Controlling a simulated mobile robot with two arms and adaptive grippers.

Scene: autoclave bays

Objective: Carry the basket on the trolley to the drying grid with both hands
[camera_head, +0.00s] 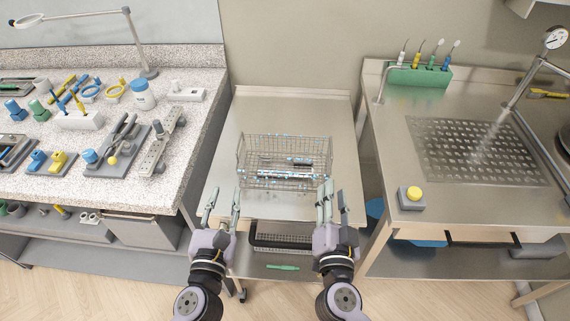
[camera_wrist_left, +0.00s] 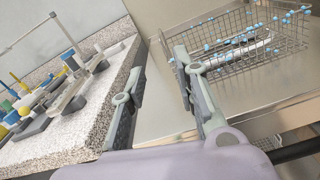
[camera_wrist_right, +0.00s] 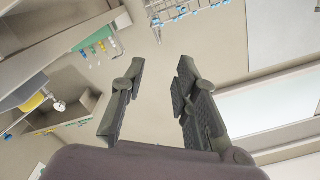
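The wire basket (camera_head: 285,178) stands on the steel trolley top (camera_head: 295,112), with light blue bits along its wires and some tools inside. It also shows in the left wrist view (camera_wrist_left: 250,55). The drying grid (camera_head: 475,150) is the perforated panel in the right bench, and its surface is bare. My left gripper (camera_head: 222,196) is open and empty, in front of the basket's left end and apart from it. My right gripper (camera_head: 334,194) is open and empty near the basket's front right corner. A piece of the basket shows at the top of the right wrist view (camera_wrist_right: 185,10).
A speckled counter (camera_head: 200,100) with many tools stands left of the trolley. On the right bench are a yellow button box (camera_head: 412,197), a green tool holder (camera_head: 418,76) and a tap post with a gauge (camera_head: 522,85). A second basket (camera_head: 285,240) sits on the trolley's lower shelf.

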